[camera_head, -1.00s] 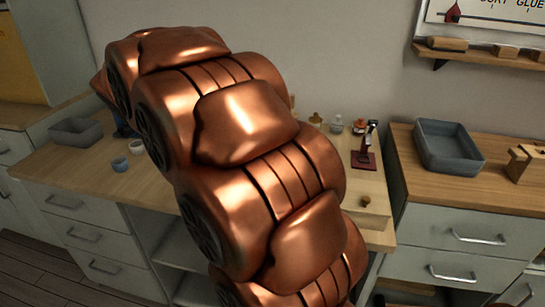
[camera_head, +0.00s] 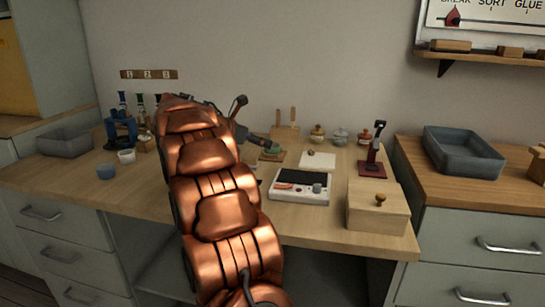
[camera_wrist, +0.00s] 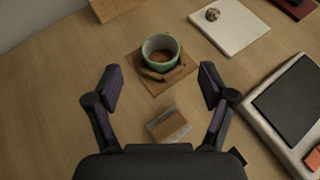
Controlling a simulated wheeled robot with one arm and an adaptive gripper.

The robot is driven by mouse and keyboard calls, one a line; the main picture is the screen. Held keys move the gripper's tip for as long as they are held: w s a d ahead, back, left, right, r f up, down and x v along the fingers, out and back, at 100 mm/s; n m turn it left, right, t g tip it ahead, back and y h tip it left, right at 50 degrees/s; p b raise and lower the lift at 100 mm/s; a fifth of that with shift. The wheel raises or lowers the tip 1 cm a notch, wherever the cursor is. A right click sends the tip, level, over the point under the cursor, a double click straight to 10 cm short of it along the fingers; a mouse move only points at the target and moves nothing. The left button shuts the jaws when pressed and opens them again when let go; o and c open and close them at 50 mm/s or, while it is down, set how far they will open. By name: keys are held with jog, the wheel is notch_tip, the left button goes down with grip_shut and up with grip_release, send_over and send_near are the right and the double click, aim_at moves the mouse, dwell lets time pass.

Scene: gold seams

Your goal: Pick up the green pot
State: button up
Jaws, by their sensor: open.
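The green pot (camera_wrist: 173,43) is small, round and open at the top, with brown inside. It stands upright on a square wooden board (camera_wrist: 185,72) in the wrist view, with brown pieces against its near side. In the head view the pot (camera_head: 271,151) is small and partly hidden by my gripper (camera_head: 262,143). In the wrist view my gripper (camera_wrist: 160,70) is open and empty. Its two fingers are spread left and right, with the pot centred just beyond the tips. No contact shows.
A white pad (camera_head: 318,160), a white device (camera_head: 300,186) and a wooden box (camera_head: 377,208) stand to the right.

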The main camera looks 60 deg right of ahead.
aim_at(268, 153)
jog(key=b+x, duration=0.2)
jog(key=x, duration=0.3)
jog(key=shift+f, duration=0.25)
jog(key=shift+s+d+f, duration=0.15)
jog(key=shift+s+d, duration=0.05)
jog(key=shift+d, duration=0.35)
jog(key=c, duration=0.9)
